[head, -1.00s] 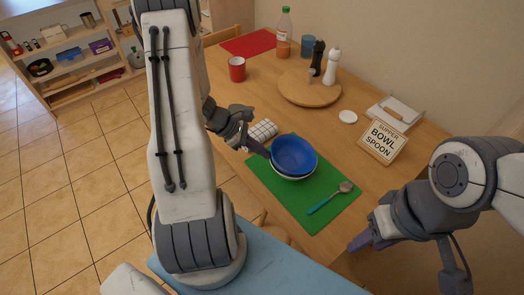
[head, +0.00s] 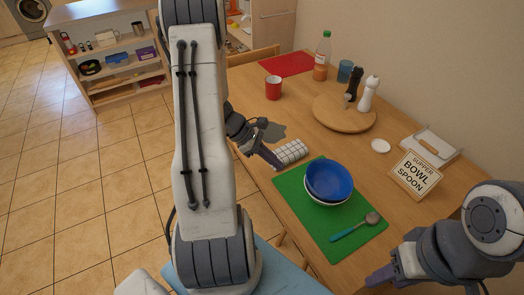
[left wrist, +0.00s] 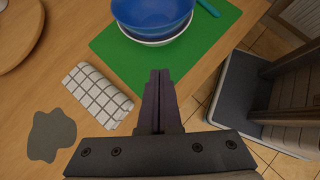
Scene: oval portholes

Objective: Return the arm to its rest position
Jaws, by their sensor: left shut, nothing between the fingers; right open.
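My left gripper (head: 276,163) is shut and empty in the head view, over the table's left edge beside the green placemat (head: 292,193). In the left wrist view its closed fingers (left wrist: 159,76) point toward the near corner of the placemat. A blue bowl (head: 329,180) sits inside a white bowl (head: 318,200) on the mat, apart from the fingers. A spoon with a teal handle (head: 349,235) lies on the mat. My right gripper (head: 381,279) is open at the bottom right of the head view, partly cut off by the picture's edge.
A checked folded cloth (left wrist: 97,93) and a grey flat patch (left wrist: 51,136) lie on the table near my left gripper. A sign (head: 415,175), white lid (head: 380,146), round board (head: 343,113) and red cup (head: 273,87) stand farther back. Tiled floor is open at left.

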